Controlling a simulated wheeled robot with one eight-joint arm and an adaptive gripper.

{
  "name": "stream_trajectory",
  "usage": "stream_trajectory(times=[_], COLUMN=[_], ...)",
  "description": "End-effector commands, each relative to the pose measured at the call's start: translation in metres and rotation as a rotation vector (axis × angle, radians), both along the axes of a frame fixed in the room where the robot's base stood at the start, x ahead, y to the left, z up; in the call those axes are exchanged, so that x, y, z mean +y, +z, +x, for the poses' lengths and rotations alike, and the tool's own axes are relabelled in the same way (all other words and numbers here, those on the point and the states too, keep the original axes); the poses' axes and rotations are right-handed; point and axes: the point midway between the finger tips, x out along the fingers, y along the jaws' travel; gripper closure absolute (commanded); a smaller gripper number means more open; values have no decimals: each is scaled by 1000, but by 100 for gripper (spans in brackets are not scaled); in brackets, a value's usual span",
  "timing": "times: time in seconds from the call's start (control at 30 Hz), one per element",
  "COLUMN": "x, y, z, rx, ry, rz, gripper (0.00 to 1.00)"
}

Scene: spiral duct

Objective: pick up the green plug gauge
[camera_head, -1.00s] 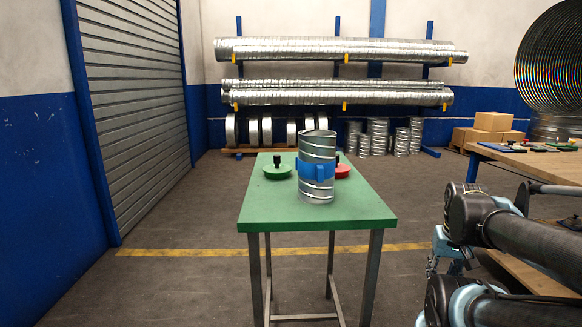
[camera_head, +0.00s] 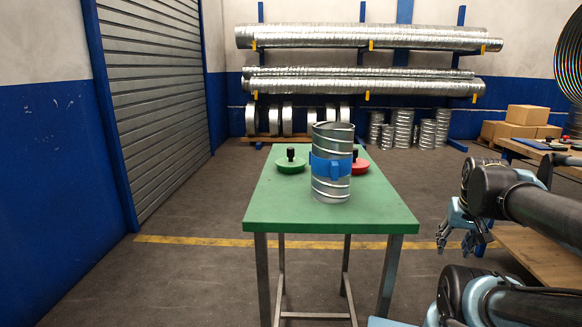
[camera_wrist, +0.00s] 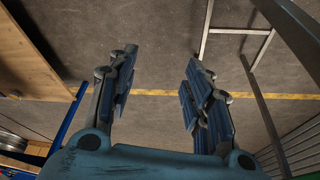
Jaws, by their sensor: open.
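The green plug gauge (camera_head: 290,164), a flat green disc with a black knob on top, sits on the green table (camera_head: 270,212) left of a spiral duct piece. The metal duct piece (camera_head: 331,185) stands upright with a blue band (camera_head: 326,168) around it. A red gauge (camera_head: 359,165) with a black knob is partly hidden behind the duct. My gripper (camera_head: 455,240) is right of the table, away from the gauge. In the wrist view my gripper (camera_wrist: 155,90) is open and empty above the floor.
A wooden bench (camera_head: 550,160) with small items stands at the right. Racks of long ducts (camera_head: 370,38) line the back wall, with boxes (camera_head: 526,117) at the back right. The floor left of the table is clear.

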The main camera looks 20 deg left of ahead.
Motion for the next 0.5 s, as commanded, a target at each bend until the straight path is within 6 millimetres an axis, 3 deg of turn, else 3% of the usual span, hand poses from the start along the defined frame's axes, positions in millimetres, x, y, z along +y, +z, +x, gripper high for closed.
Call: stream_trajectory(times=[0.1, 0.2, 0.3, 0.5], x=[11, 34, 69, 145], y=[52, 96, 134, 187], z=[60, 104, 135, 162], rx=[-130, -205, -230, -205], ry=[34, 97, 189, 375], rz=[7, 18, 29, 42], gripper=[54, 54, 54, 54])
